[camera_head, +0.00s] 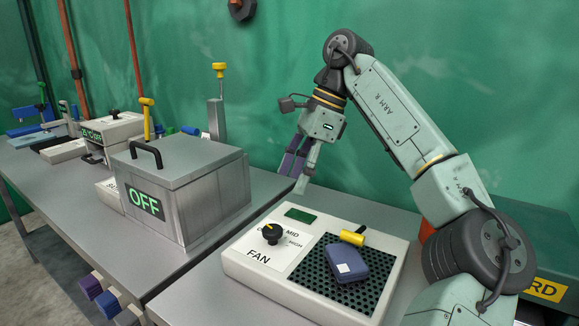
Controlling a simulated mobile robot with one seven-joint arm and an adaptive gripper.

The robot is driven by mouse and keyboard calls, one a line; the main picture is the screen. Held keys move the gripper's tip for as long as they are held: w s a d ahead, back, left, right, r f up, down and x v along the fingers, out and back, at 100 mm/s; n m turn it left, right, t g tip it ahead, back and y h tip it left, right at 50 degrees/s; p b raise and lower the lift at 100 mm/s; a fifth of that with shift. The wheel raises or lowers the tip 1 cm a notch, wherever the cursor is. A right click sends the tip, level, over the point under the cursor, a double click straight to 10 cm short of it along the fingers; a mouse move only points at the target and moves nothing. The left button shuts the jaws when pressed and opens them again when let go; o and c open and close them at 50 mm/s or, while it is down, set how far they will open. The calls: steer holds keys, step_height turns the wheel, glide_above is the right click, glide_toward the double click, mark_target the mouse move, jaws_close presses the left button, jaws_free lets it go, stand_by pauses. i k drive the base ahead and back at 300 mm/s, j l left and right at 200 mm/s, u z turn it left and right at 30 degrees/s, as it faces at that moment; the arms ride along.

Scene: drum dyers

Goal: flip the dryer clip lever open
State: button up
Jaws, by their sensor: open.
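The dryer (235,262) is a pale box with a FAN dial and a dark perforated bed, near the front of the bench. A short yellow-ended lever (352,237), which looks like the clip lever, lies low over the bed. A folded dark blue piece (345,262) with a small white patch lies on the bed just in front of it. Whether the lever's clip touches the blue piece cannot be told. My gripper (293,179) is open and empty, pointing down above and behind the dryer, up and left of the lever and apart from it.
A lidded metal box (188,190) marked OFF stands to the left. Two upright yellow-topped levers (148,118) (219,88) rise near it. More equipment (110,128) stands farther left. A green wall (270,60) closes off the back.

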mark_target(356, 238)
steer(key=k, duration=1)
